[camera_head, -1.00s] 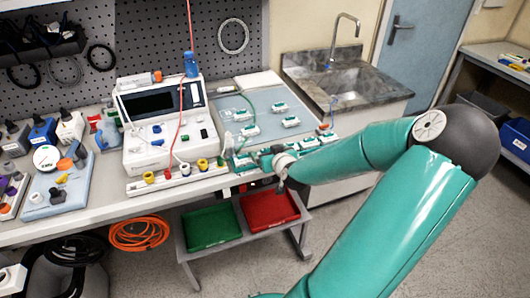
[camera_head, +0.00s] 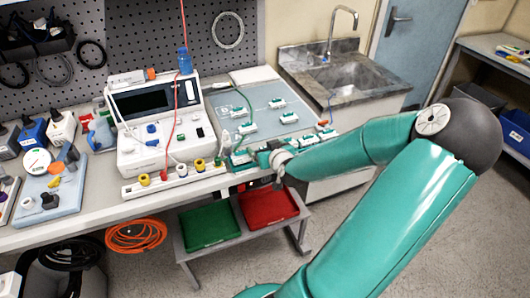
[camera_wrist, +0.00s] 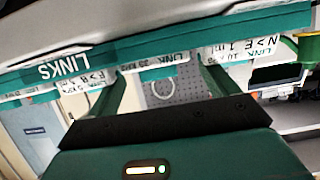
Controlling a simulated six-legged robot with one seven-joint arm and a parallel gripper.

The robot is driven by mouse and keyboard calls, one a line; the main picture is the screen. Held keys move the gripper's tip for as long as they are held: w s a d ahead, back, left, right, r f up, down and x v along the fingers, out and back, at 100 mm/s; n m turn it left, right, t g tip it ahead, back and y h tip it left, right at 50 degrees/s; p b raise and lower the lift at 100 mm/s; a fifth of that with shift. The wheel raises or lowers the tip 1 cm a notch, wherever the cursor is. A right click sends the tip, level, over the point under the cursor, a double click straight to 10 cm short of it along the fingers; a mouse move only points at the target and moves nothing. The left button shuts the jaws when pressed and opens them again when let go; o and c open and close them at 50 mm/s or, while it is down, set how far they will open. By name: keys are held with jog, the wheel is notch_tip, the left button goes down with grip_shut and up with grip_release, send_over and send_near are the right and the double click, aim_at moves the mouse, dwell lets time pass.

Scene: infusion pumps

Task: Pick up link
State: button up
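The link rack, a green strip marked LINKS (camera_wrist: 66,68), crosses the upper part of the wrist view with several small white labelled links along it. One white link (camera_wrist: 158,70) shows between my fingers. My gripper (camera_wrist: 160,82) is open, its two green fingers apart on either side of this link; I cannot tell whether they touch it. In the head view my gripper (camera_head: 274,160) is at the bench's front edge, by the right end of the green-and-white row (camera_head: 242,158). The arm and wrist partly hide that spot.
A white pump device (camera_head: 160,125) stands left of the grey mat (camera_head: 262,95), which holds several green-and-white pieces. Green (camera_head: 208,225) and red (camera_head: 268,205) bins sit below the bench front. A sink (camera_head: 350,75) is at the back right.

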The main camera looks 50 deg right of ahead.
jog(key=shift+s+a+f, duration=0.15)
jog(key=shift+s+f, duration=0.15)
jog(key=shift+f, duration=0.15)
jog(key=c, duration=1.3)
jog(key=shift+w+r, duration=0.15)
